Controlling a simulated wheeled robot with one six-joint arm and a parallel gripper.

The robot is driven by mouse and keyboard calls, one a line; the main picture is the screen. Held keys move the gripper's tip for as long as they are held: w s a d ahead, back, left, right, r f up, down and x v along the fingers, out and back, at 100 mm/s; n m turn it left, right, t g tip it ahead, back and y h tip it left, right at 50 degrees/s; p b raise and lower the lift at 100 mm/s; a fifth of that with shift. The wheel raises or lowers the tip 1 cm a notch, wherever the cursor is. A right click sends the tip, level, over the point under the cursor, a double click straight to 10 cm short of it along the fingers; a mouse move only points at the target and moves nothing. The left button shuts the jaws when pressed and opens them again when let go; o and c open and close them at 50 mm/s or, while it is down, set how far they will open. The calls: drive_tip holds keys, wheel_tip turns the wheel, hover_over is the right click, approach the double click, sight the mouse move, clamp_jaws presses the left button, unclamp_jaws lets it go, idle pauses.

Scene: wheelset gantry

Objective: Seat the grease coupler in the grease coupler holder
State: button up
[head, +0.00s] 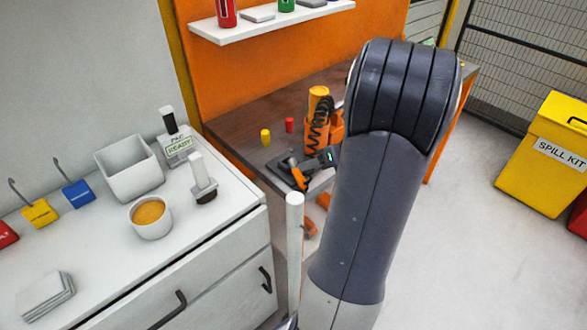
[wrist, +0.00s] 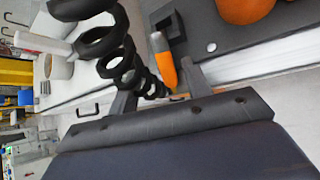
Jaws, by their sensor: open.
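The grease coupler (wrist: 163,62), an orange piece with a grey end, stands between my gripper's spread fingers in the wrist view. My gripper (wrist: 157,84) is open, and neither finger clearly touches the coupler. A black square frame, which looks like the grease coupler holder (wrist: 178,42), is right beside the coupler on a dark plate. I cannot tell whether the coupler is seated in it. The head view shows the coupler (head: 300,177) small at the bench's front edge, beside my gripper (head: 308,168), partly hidden by it.
A black coiled hose (wrist: 122,62) passes close in front of my gripper. It hangs by an orange canister (head: 318,100) on the brown bench (head: 236,120). Yellow (head: 265,136) and red (head: 289,125) small parts stand nearby. A white counter (head: 100,240) is at left.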

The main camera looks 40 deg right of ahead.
sight(298, 173)
drive_tip(key=x, duration=0.5)
drive_tip(key=shift+w+d, duration=0.15)
drive_tip(key=shift+d, duration=0.05)
drive_tip(key=shift+c, duration=0.5)
drive_tip(key=shift+r, duration=0.1)
clamp_jaws()
